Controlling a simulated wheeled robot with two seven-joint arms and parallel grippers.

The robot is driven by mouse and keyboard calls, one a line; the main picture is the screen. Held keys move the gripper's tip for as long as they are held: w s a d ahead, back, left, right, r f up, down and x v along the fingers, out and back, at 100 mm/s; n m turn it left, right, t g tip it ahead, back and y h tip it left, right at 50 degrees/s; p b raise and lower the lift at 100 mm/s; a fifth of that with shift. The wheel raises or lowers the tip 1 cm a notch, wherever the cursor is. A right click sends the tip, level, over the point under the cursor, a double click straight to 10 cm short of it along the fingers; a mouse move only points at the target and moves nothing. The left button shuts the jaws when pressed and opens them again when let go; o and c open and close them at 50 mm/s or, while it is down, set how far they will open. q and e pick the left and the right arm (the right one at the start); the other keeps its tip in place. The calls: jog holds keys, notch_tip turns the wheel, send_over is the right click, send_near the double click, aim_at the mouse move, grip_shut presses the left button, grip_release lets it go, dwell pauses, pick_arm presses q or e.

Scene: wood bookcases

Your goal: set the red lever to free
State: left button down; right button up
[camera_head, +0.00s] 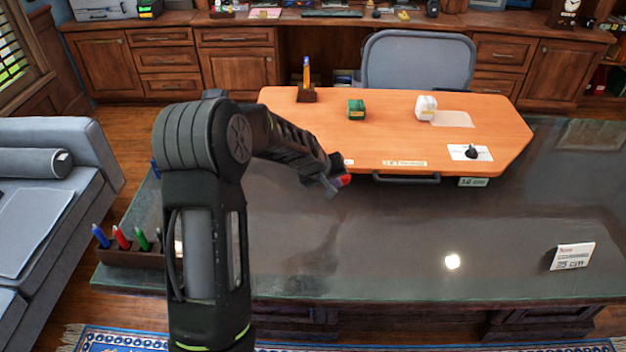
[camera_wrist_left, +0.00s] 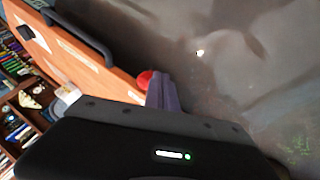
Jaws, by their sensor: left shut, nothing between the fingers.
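The red lever (camera_head: 343,180) shows as a small red knob at the front edge of the orange board (camera_head: 430,148), near its left end. In the left wrist view the red knob (camera_wrist_left: 145,78) is beside my fingertips. My left gripper (camera_head: 331,186) is shut and empty, right next to the knob; I cannot tell if they touch. The lever's shaft and its markings are hidden behind my gripper and arm. Small labels (camera_head: 405,163) run along the board's front edge, too small to read. My right gripper is not in view.
A black handle (camera_head: 406,179) and a green-grey tag (camera_head: 473,182) are on the board's front edge. A green block (camera_head: 356,109), a white object (camera_head: 426,107) and a pencil holder (camera_head: 306,95) stand on the board. A white card (camera_head: 573,256) stands on the dark table (camera_head: 380,250), whose middle is clear.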

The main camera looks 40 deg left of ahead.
pick_arm(q)
jog(key=shift+w+d, duration=0.55)
jog(key=shift+w, duration=0.05)
jog(key=shift+w+r, duration=0.1)
jog(key=shift+r, duration=0.05)
